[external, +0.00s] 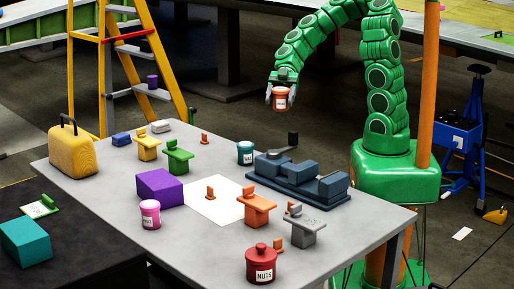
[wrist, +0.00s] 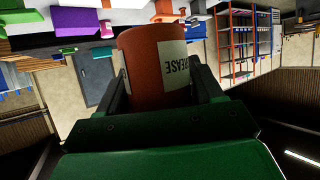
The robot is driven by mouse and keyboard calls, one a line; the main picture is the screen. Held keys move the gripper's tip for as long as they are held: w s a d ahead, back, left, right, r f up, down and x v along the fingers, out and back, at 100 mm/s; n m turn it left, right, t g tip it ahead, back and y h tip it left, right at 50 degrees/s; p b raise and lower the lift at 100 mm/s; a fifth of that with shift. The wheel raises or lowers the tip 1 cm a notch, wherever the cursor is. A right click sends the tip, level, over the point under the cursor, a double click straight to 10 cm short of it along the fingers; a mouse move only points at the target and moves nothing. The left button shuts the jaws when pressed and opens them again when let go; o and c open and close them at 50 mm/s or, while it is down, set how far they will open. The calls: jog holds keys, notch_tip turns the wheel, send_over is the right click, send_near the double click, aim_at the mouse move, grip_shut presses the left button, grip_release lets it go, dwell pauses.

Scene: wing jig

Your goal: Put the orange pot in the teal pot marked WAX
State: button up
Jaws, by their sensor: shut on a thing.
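The orange pot (external: 281,100) is held in my gripper (external: 281,92), up in the air beyond the far edge of the grey table. In the wrist view the orange pot (wrist: 145,62) sits between the two dark fingers of my gripper (wrist: 158,86). Its white label shows letters reading "EASE", upside down. A small teal pot (external: 245,147) with a white label stands upright on the table, below and left of my gripper and well apart from it. Its label is too small to read surely, and its inside is mostly hidden.
A dark blue clamp-like block (external: 300,178) stands close right of the teal pot. A green stand (external: 178,156), purple block (external: 160,186), pink pot (external: 150,214) and red lidded pot (external: 260,264) are on the table (external: 205,262). A yellow ladder (external: 147,50) stands behind.

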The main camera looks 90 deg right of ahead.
jog(key=w+f, duration=0.2)
jog(key=w, duration=0.1)
jog(key=w+f, duration=0.3)
jog(key=w, duration=0.1)
jog(key=w+f, duration=0.2)
jog(key=w, duration=0.1)
jog(key=shift+w+f, duration=0.85)
jog(key=shift+f, duration=1.6)
jog(key=shift+f, duration=0.1)
jog(key=o, duration=1.2)
jog(key=shift+o, duration=0.2)
